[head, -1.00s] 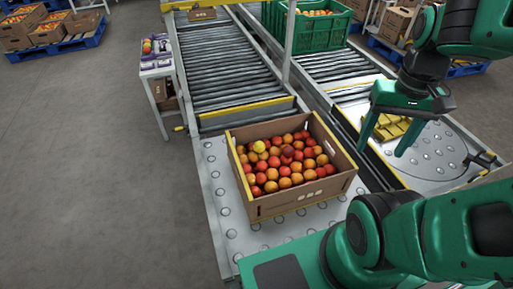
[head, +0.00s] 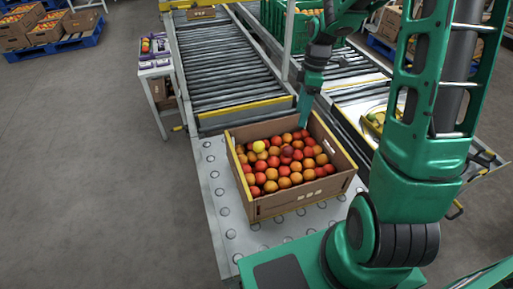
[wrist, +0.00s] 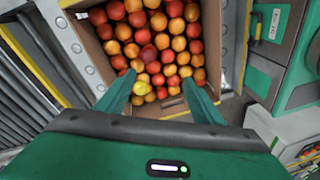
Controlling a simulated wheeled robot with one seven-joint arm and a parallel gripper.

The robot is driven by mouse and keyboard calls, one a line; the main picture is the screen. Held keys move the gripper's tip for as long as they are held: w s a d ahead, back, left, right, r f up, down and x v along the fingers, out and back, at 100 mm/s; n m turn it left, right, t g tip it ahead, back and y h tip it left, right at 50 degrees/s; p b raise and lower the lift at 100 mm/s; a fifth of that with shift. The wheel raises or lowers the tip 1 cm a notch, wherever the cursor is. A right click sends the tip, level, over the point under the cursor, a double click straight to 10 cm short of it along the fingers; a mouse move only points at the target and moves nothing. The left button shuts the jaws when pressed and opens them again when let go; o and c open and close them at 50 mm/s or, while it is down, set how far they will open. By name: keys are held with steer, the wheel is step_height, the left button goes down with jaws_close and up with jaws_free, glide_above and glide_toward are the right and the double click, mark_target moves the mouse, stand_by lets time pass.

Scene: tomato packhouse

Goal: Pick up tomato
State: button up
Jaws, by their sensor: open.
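A cardboard box (head: 300,203) full of red and orange tomatoes (head: 283,183) stands on the ball-studded table. One yellow tomato (head: 258,146) lies near its far left part, and a dark red one (head: 287,151) lies to its right. My gripper (head: 304,125) is at the far right edge of the box, fingers pointing down. In the wrist view my open gripper (wrist: 157,92) has its fingers apart above the box, with nothing held. The yellow tomato (wrist: 140,88) shows between the fingers, nearer the left one; the dark red one (wrist: 148,53) lies beyond it.
A roller conveyor (head: 230,70) runs behind the box. A green crate (head: 275,18) stands at the back, partly hidden by my arm. A small side table (head: 155,70) stands left of the conveyor.

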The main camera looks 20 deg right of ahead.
mark_target(261, 142)
steer(key=w+a+f+n+y, duration=0.2)
steer(key=w+a+f+n, duration=0.5)
steer(key=w+f, duration=0.25)
steer(key=shift+n+y, duration=0.3)
steer(key=x, duration=1.1)
steer(key=shift+s+a+r, duration=0.1)
steer(key=shift+s+r, duration=0.05)
steer(key=shift+s, duration=0.2)
steer(key=shift+c, duration=0.2)
steer(key=c, duration=0.8)
